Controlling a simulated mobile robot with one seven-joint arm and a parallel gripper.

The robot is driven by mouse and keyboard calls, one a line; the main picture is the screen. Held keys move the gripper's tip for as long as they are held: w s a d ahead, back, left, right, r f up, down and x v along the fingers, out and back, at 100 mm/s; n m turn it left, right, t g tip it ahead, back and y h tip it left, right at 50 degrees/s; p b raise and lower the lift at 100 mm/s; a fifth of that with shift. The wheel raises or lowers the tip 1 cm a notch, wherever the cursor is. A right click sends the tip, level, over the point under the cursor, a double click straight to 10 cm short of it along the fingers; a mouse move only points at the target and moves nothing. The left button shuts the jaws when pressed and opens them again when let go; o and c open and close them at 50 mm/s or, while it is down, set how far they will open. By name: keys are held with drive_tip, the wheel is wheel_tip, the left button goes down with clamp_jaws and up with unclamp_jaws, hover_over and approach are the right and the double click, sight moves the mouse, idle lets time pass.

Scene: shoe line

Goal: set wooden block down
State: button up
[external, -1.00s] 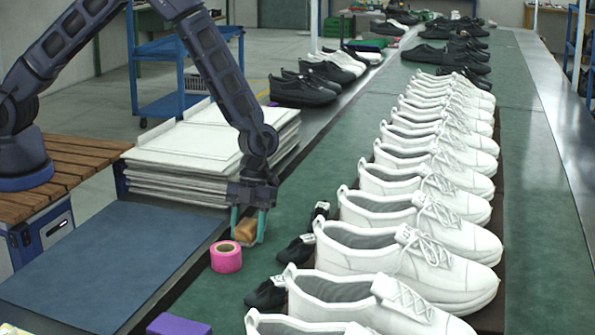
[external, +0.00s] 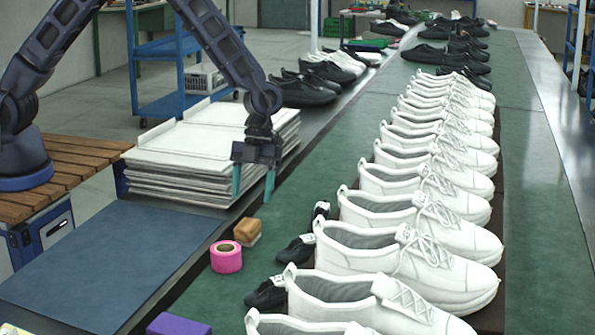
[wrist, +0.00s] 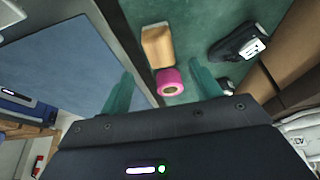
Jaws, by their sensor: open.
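The wooden block (external: 247,231) rests on the green conveyor surface, just behind the pink tape roll (external: 226,257). In the wrist view the block (wrist: 157,46) lies beyond the tape roll (wrist: 169,82), and the two are close together. My gripper (external: 254,186) is open and empty, raised above and behind the block, apart from it. In the wrist view its teal fingers stand wide apart with nothing held between them (wrist: 162,90).
A row of white shoes (external: 420,215) runs along the right, with small black items (external: 296,249) beside it. A stack of white boards (external: 190,160) stands left of my gripper. A purple block (external: 178,325) lies in front. The blue mat (external: 110,260) is clear.

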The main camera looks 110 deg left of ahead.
drive_tip(key=s+d+r+n+t+y, duration=0.1)
drive_tip(key=s+d+r+n, duration=0.15)
drive_tip(key=s+r, duration=0.55)
drive_tip(key=s+d+r+n+y, duration=0.1)
drive_tip(key=s+d+r+n, duration=0.2)
drive_tip(key=r, duration=0.8)
drive_tip(key=s+d+r+n+t, duration=0.1)
drive_tip(key=s+d+r+n, duration=0.15)
drive_tip(key=s+r, duration=0.65)
drive_tip(key=s+r+n+t, duration=0.1)
drive_tip(key=s+r+n, duration=0.1)
drive_tip(key=s, duration=0.6)
drive_tip(key=s+d+r+n+y, duration=0.1)
drive_tip(key=s+n, duration=0.3)
drive_tip(key=s, duration=0.4)
drive_tip(key=s+d+r+n+t+y, duration=0.1)
drive_tip(key=s+r+n, duration=0.3)
drive_tip(key=s, duration=0.4)
drive_tip(key=shift+t, duration=0.3)
